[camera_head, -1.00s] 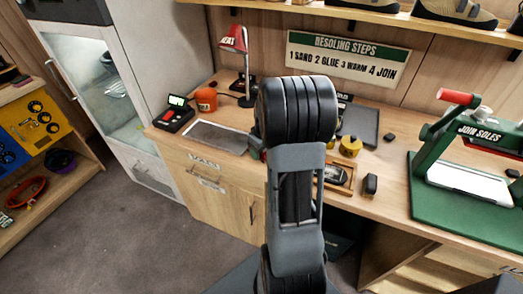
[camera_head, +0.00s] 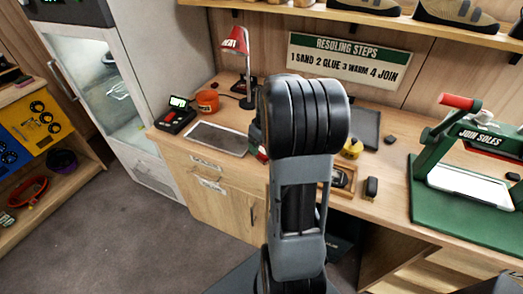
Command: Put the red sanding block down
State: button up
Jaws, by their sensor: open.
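A small red thing (camera_head: 262,153), which looks like the red sanding block, shows at the left edge of my arm, on or just above the workbench's front part. Most of it is hidden behind the arm, so I cannot tell exactly how it rests. My gripper (camera_head: 256,135) is mostly hidden behind my arm. Only a dark part of it shows, just above the red thing. It is open; its fingertips are not clearly visible.
A grey sanding sheet or tray (camera_head: 217,138) lies on the workbench (camera_head: 400,165) to the left. Also there are a black device (camera_head: 177,115), an orange pot (camera_head: 208,101), a red lamp (camera_head: 236,42), a yellow container (camera_head: 353,148), a wooden tray (camera_head: 341,192) and a green press (camera_head: 440,150).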

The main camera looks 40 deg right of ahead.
notch_tip(320, 180, up, 6)
jog(key=r, duration=0.1)
jog(key=s+a, duration=0.3)
jog(key=a, duration=0.4)
jog(key=s+a+t, duration=0.1)
jog(key=s+a, duration=0.3)
jog(key=a, duration=0.3)
jog(key=s+a+m+t, duration=0.1)
jog(key=s+a, duration=0.3)
jog(key=a, duration=0.2)
jog(key=shift+a+r, duration=0.35)
jog(key=shift+a, duration=0.05)
jog(key=shift+s, duration=0.1)
